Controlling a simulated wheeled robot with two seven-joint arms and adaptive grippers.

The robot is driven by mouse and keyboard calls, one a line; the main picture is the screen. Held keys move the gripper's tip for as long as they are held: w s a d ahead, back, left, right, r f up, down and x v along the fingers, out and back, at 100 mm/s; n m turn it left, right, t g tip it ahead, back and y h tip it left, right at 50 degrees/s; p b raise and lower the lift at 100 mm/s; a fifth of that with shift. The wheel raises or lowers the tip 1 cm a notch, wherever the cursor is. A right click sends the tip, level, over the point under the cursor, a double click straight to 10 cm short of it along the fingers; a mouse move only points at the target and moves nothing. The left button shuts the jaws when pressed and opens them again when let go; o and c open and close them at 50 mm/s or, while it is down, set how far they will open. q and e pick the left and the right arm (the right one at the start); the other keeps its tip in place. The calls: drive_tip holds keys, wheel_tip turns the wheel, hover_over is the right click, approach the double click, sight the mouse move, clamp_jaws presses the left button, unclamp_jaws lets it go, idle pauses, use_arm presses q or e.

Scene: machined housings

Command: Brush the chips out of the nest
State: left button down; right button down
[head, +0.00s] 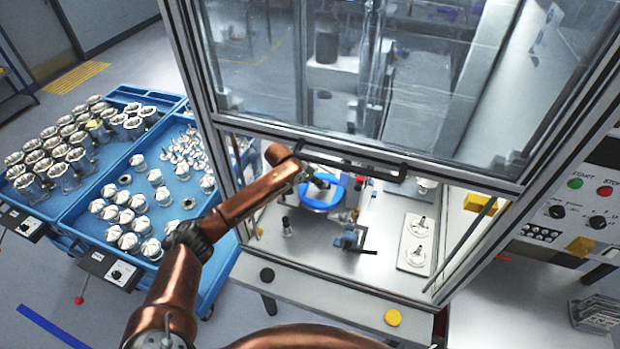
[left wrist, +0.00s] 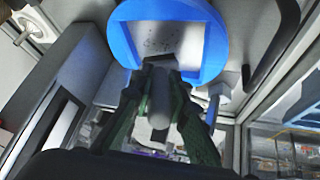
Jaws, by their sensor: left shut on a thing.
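The nest (head: 322,204) is a blue ring around a pale plate inside the machine. In the left wrist view the blue nest (left wrist: 124,38) fills the top, and small dark specks, the chips (left wrist: 160,43), lie on its plate. My left gripper (head: 307,176) reaches through the opening below the raised glass. In the left wrist view its green fingers (left wrist: 160,105) are shut on a grey rounded handle (left wrist: 160,88), likely the brush. My right gripper is not in view.
The glass door's handle bar (head: 350,161) and frame lie close above my left arm. A plate with two pale round parts (head: 416,241) is to the right. Blue trolleys (head: 75,205) with metal housings stand left. A control panel (head: 580,205) is at far right.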

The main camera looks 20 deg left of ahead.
use_arm(q)
drive_tip(key=shift+d+r, duration=0.1)
drive_tip(key=shift+d, duration=0.5)
drive_tip(key=shift+w+a+p, duration=0.1)
drive_tip(key=shift+a+p, duration=0.8)
drive_tip(key=shift+a, duration=1.3)
